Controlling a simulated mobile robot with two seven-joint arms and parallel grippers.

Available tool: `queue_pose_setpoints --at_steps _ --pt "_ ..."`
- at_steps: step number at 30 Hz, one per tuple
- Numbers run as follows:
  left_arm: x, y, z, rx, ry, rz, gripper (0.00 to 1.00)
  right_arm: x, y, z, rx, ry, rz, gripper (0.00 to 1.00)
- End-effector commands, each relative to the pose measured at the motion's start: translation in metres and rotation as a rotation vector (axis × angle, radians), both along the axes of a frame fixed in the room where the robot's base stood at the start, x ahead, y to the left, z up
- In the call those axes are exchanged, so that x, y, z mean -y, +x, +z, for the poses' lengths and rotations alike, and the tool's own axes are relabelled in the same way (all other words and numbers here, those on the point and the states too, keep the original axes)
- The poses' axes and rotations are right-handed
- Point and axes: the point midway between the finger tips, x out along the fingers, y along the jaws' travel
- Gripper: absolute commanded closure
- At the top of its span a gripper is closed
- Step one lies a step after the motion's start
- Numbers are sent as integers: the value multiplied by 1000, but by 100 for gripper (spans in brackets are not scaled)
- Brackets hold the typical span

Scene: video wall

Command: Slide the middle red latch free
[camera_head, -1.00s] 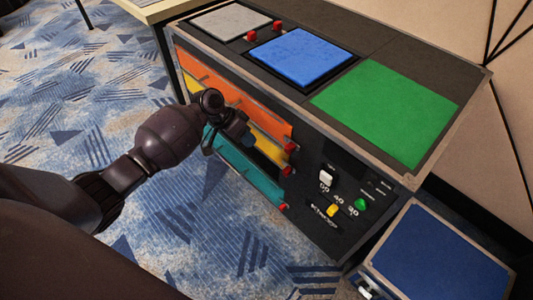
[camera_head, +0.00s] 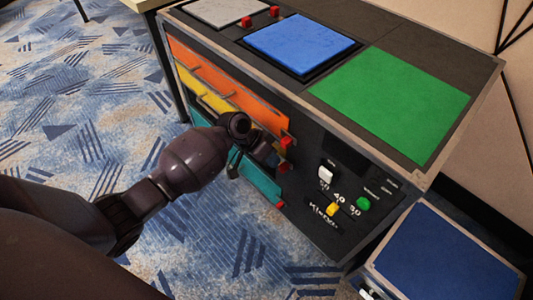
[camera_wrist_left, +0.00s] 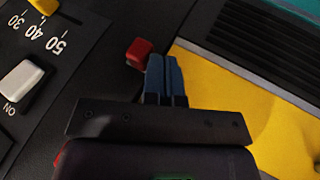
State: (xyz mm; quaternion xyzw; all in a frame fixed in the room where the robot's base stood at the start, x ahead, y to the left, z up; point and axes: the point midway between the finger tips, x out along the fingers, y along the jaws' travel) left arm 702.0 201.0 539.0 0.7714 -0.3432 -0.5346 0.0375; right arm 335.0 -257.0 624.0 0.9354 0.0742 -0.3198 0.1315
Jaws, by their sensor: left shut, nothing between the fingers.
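The middle red latch (camera_head: 283,168) is on the dark cabinet front at the right end of the yellow drawer (camera_head: 217,101). It also shows in the left wrist view (camera_wrist_left: 138,52), beside the drawer's yellow panel (camera_wrist_left: 220,85). The upper red latch (camera_head: 287,141) and lower red latch (camera_head: 280,204) sit at the orange and teal drawers. My left gripper (camera_head: 272,157) is shut and empty, its blue fingertips (camera_wrist_left: 165,68) just beside the middle latch. I cannot tell whether they touch it. My right gripper is not in view.
Right of the latches are a white switch (camera_head: 326,174), a yellow knob (camera_head: 333,209) and a green button (camera_head: 363,203). A blue-topped box (camera_head: 445,250) stands at the lower right. Carpet is open left of the cabinet.

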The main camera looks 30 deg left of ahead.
Motion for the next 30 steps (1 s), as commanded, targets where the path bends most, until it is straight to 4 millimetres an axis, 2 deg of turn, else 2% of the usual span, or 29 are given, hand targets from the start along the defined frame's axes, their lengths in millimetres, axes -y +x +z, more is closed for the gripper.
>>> queue_pose_setpoints --at_steps 11,17,21,30 --pt "2 -1 0 0 0 0 100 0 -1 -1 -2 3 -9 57" --pt "22 -6 6 4 -3 -2 100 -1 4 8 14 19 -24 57" --pt "37 -12 5 5 -1 -1 100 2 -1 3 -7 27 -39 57" --pt "39 -14 0 -1 -3 -2 100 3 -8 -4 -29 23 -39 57"
